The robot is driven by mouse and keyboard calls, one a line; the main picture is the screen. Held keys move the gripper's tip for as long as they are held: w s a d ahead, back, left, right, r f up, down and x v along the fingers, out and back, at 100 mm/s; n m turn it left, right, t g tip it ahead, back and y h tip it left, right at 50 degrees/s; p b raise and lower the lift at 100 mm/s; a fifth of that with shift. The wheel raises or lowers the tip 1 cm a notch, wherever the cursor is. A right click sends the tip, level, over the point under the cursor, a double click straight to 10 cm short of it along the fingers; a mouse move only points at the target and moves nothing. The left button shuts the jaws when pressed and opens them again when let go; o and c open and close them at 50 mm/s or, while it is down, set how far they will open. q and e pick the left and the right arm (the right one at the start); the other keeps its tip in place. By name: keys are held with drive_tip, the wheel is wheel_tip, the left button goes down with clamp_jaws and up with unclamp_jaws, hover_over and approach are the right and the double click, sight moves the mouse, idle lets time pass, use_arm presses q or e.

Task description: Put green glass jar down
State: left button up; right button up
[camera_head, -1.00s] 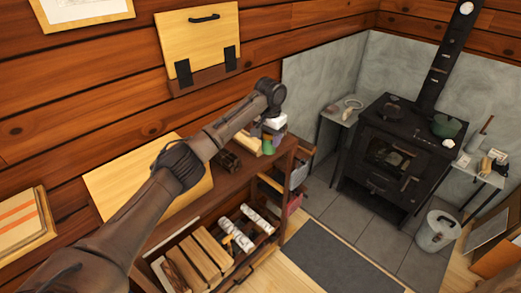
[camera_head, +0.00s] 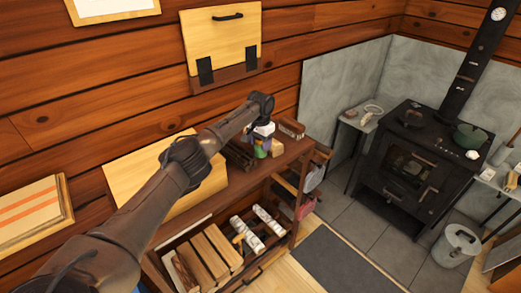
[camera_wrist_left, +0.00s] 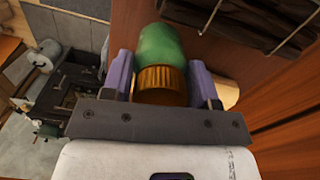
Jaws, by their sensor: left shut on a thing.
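The green glass jar (camera_wrist_left: 161,47) with a ridged golden-brown lid (camera_wrist_left: 162,85) sits between the two purple fingers of my left gripper (camera_wrist_left: 162,82) in the left wrist view. The fingers are shut on it at the lid. In the head view the jar (camera_head: 262,151) shows small and green below my left gripper (camera_head: 263,142), over the right part of the wooden shelf top (camera_head: 283,162). I cannot tell whether its base touches the shelf top. My right gripper is not in view.
Dark split logs (camera_head: 238,154) lie left of the jar, and a brown box-like thing (camera_head: 291,128) stands behind it to the right. A pale board (camera_head: 150,172) leans at the wall. Firewood (camera_head: 212,252) fills the lower shelf. A black stove (camera_head: 414,165) stands at the right.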

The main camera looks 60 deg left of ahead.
sight(261, 149)
use_arm(q)
drive_tip(key=shift+f, duration=1.65)
drive_tip(key=shift+f, duration=0.15)
drive_tip(key=o, duration=1)
wheel_tip(261, 149, up, 12)
drive_tip(key=shift+r+p, duration=0.2)
drive_tip(key=shift+p, duration=0.1)
drive_tip(key=shift+c, duration=0.4)
